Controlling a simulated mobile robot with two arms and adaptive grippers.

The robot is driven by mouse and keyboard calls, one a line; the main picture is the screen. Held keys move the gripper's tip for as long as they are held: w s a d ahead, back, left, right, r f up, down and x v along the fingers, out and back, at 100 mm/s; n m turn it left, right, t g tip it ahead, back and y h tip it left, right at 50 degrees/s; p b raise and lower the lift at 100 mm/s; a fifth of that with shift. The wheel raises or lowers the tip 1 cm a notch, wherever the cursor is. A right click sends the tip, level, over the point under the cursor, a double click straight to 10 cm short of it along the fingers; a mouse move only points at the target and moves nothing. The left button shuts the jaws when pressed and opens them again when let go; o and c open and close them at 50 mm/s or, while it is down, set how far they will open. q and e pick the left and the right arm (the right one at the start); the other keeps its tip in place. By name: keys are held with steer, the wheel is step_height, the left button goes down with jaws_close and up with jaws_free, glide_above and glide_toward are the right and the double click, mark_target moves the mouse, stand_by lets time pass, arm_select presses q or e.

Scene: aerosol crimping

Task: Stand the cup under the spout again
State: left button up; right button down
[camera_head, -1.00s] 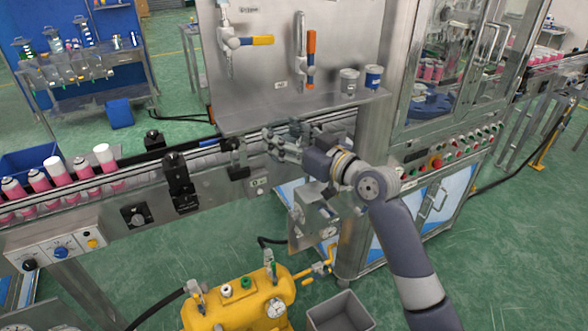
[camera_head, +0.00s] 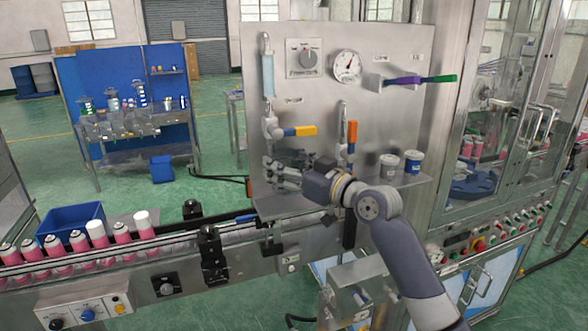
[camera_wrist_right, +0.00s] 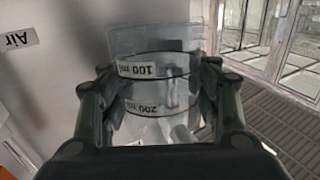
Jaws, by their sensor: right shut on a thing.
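The cup (camera_wrist_right: 155,105) is clear, with 100 ml and 200 ml bands, and sits between the fingers of my right gripper in the right wrist view. Its labels read upside down there. In the head view my right gripper (camera_head: 278,173) is shut on it, in front of the steel panel above the shelf. The cup itself is hard to make out there behind the fingers. The spout valve (camera_head: 271,128) with a yellow handle is on the panel just above the gripper. Whether the cup touches the shelf (camera_head: 285,203) cannot be told. My left gripper is not in view.
A valve with an orange handle (camera_head: 351,134) and two small tubs, one grey (camera_head: 388,167) and one blue-banded (camera_head: 413,163), are right of my gripper. A conveyor with pink cans (camera_head: 123,235) runs below left. A glass-doored machine (camera_head: 500,120) stands at right.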

steer(key=shift+s+a+f+y, duration=0.1)
steer(key=shift+a+y, duration=0.2)
steer(key=shift+a, duration=0.55)
steer(key=shift+s+a+f+b, duration=0.1)
steer(key=shift+f+b, duration=0.15)
steer(key=shift+b, duration=0.05)
steer(key=shift+s+a+f+b, duration=0.1)
steer(key=shift+f+b, duration=0.3)
steer(key=shift+f, duration=0.15)
steer(key=shift+f+b, duration=0.7)
steer(key=shift+f, duration=0.35)
steer(key=shift+w+a, duration=0.25)
steer(key=shift+a, duration=0.3)
steer(key=shift+w+a+g, duration=0.15)
steer(key=shift+a+g, duration=0.05)
steer(key=shift+g, duration=0.1)
steer(key=shift+d, duration=0.3)
steer(key=shift+d+r, duration=0.1)
steer(key=shift+d, duration=0.3)
steer(key=shift+w+a, duration=0.1)
steer(key=shift+a, duration=0.2)
steer(key=shift+w, duration=0.15)
